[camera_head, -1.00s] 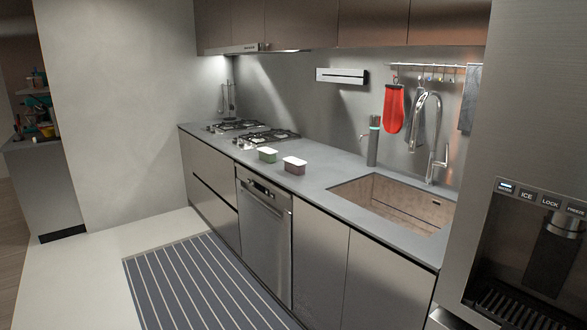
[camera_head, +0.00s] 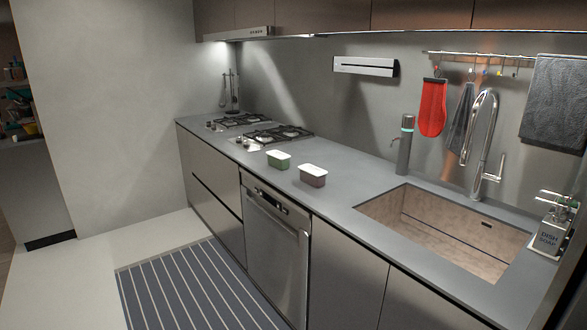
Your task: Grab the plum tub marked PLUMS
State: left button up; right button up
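A small plum-coloured tub (camera_head: 313,177) with a pale lid stands upright on the grey counter, between the stove and the sink. A similar green tub (camera_head: 278,161) with a pale lid stands just to its left, a small gap apart. Any lettering on the tubs is too small to read. Neither of my grippers shows in the view.
The counter (camera_head: 352,187) has a sink (camera_head: 440,228) to the right of the tubs and a gas stove (camera_head: 272,135) to the left. A dark cylindrical bottle (camera_head: 403,146) stands behind the sink's left end. A dish soap holder (camera_head: 553,228) is at the far right. The striped runner (camera_head: 200,288) lies on open floor.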

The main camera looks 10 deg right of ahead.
aim_at(312, 175)
jog(key=i+u, duration=0.3)
jog(key=i, duration=1.05)
